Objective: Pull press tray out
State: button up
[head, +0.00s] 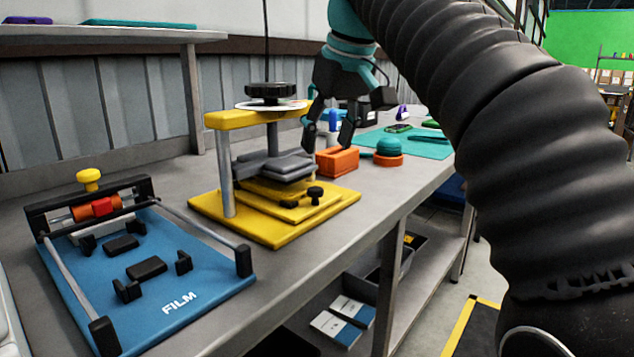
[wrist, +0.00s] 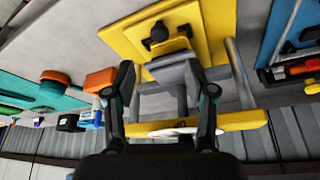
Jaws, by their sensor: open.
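The yellow press (head: 275,232) stands on the grey bench, with grey posts and a yellow top bar (head: 222,119). Its yellow press tray (head: 276,203) lies low over the base, under the dark grey pressing block (head: 285,164). A black knob (head: 315,192) sits at the tray's front right; it also shows in the wrist view (wrist: 158,34). My gripper (head: 327,140) is open and empty, above and behind the knob by the right end of the top bar. In the wrist view its fingers (wrist: 168,88) straddle the view of the press block, apart from the knob.
A blue FILM fixture (head: 205,278) with rails stands at the left. An orange box (head: 337,161) and a teal-topped orange round piece (head: 388,152) are close behind the press at right. The bench's front edge (head: 330,238) is clear.

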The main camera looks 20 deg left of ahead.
aim_at(316, 188)
jog(key=b+x, duration=0.2)
jog(key=x, duration=0.7)
jog(key=shift+w+a+f, duration=0.1)
jog(key=shift+f, duration=0.25)
grip_shut()
